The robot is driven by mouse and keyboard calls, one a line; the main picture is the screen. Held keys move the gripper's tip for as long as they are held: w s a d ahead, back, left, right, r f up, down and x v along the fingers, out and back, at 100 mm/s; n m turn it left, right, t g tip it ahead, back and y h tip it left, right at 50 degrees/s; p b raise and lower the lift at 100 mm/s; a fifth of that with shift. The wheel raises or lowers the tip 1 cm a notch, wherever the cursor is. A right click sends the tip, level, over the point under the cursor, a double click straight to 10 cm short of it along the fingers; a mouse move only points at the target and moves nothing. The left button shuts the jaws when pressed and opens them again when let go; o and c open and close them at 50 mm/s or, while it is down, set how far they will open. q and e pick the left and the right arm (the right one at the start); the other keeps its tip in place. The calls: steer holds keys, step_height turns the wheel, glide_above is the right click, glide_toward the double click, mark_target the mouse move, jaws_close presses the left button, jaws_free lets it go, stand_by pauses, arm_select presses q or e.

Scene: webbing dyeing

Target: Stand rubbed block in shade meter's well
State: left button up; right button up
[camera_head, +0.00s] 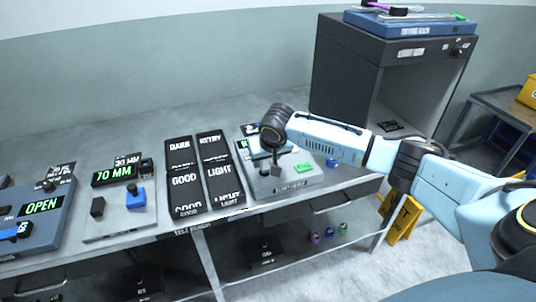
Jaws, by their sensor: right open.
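A grey box-shaped instrument (298,182), which looks like the shade meter, stands at the table's front right with a small lit green display and a front label too small to read. My right gripper (271,172) points down over its left part, with open jaws. The gripper and wrist cover part of the box's top, so I cannot make out the well or any block between the fingers. A small blue piece (332,162) lies right of the box; I cannot tell whether it is the rubbed block. My left gripper is out of view.
Left of the instrument are black trays (184,186) labelled DARK, GOOD, LIGHT and RETRY. Further left are a 70 MM gauge (115,174) with a blue block (135,196) and dark block (97,207), and an OPEN device (42,207). A tall dark cabinet (345,75) stands behind right.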

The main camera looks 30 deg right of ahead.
steer(key=p+v, duration=0.1)
steer(key=v, duration=1.1)
steer(key=shift+a, duration=0.1)
